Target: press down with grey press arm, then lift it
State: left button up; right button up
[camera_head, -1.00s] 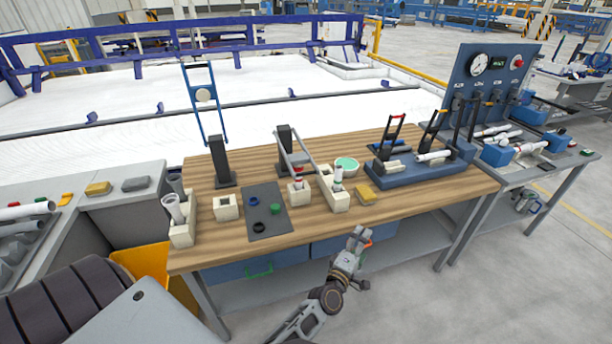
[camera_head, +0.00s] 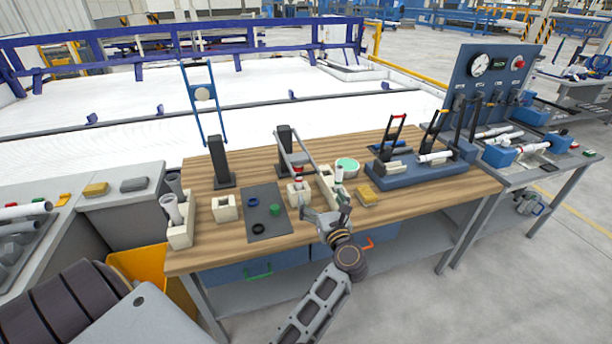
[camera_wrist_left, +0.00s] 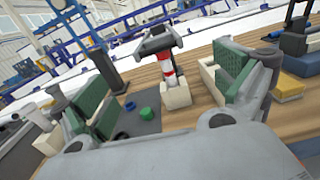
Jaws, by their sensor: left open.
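The grey press arm (camera_head: 293,153) slopes down from a black post (camera_head: 285,139) toward a cream block (camera_head: 299,193) holding a red and white pipe piece. In the left wrist view, the press arm's head (camera_wrist_left: 158,42) is directly above the red and white piece (camera_wrist_left: 168,74), close to or touching its top; I cannot tell which. My left gripper (camera_head: 326,210) is open and empty at the table's front edge, in front of the block. Its green-padded fingers (camera_wrist_left: 165,95) are spread on either side of the press arm and block in the left wrist view. My right gripper is not in view.
A raised blue press arm (camera_head: 207,95) stands behind an empty cream block (camera_head: 226,208). A dark mat (camera_head: 265,228) with rings lies left of my gripper.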

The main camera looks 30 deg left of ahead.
aim_at(306, 174)
pick_arm(q)
jog(key=shift+s+a+n, duration=0.1)
jog(key=shift+n, duration=0.3)
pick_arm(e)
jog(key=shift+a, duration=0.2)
pick_arm(q)
jog(key=shift+a, duration=0.1)
jog(key=p+x, duration=0.2)
jog(key=x, duration=0.9)
jog(key=shift+w+a+f, duration=0.1)
jog(key=shift+w+a, duration=0.15)
jog(key=shift+w+a+p, duration=0.35)
jog(key=shift+w+a, duration=0.15)
jog(key=shift+w+a+f, duration=0.1)
jog(key=shift+w+a, duration=0.05)
jog(key=shift+a, duration=0.1)
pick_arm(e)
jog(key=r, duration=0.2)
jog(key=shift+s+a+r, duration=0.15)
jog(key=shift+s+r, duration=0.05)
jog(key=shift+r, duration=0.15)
